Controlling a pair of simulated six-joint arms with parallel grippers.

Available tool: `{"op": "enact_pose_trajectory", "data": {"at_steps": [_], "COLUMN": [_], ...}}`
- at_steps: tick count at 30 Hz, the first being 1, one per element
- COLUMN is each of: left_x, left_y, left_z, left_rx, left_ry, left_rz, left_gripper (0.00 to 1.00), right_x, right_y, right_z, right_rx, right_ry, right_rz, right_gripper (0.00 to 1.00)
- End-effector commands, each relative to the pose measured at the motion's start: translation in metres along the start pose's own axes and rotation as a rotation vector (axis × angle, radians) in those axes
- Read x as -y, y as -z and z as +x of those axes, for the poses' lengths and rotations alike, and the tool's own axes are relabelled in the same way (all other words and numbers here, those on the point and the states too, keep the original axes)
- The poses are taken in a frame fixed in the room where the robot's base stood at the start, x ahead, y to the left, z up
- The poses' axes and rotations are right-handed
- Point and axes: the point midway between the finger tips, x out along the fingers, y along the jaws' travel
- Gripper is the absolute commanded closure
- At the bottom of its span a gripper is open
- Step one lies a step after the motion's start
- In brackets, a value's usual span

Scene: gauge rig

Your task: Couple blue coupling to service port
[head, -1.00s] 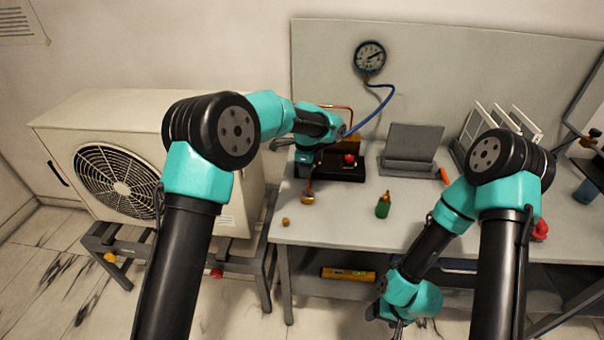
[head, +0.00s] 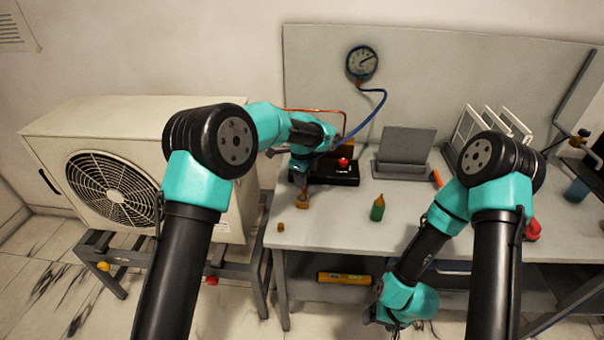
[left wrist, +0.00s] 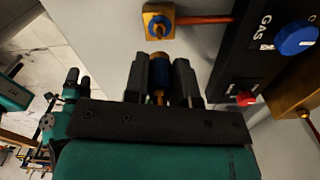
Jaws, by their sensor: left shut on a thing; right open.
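The blue coupling (left wrist: 160,73) is held between the two fingers of my left gripper (left wrist: 160,80), with brass below its blue body. The service port (left wrist: 158,25) is a brass block with a blue-ringed round fitting and a copper pipe. It lies just beyond the coupling in the left wrist view, with a small gap in the picture; contact cannot be told. In the head view my left gripper (head: 299,178) is over the bench just above the brass port block (head: 302,202), and hides the coupling. My right gripper (head: 384,318) is open and empty, low before the bench's front edge.
A black box (left wrist: 232,60) with a GAS label, blue knob and red button stands close right of my left gripper. A blue hose (head: 372,112) runs from the gauge (head: 361,62).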

Motion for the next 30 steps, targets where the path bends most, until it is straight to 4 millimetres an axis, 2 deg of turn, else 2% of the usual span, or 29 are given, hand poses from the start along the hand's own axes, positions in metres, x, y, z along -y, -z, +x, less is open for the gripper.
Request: {"op": "enact_pose_trajectory", "data": {"at_steps": [13, 30], "left_x": [0.0, 0.0], "left_y": [-0.001, 0.0], "left_z": [0.03, 0.033], "left_rx": [0.0, 0.0], "left_ry": [-0.001, 0.001], "left_rz": [-0.001, -0.001], "left_gripper": [1.0, 1.0], "right_x": [0.0, 0.0], "right_y": [0.0, 0.0], "right_z": [0.0, 0.0], "right_rx": [0.0, 0.0], "right_ry": [0.0, 0.0], "right_rz": [0.0, 0.0], "right_gripper": [0.27, 0.27]}}
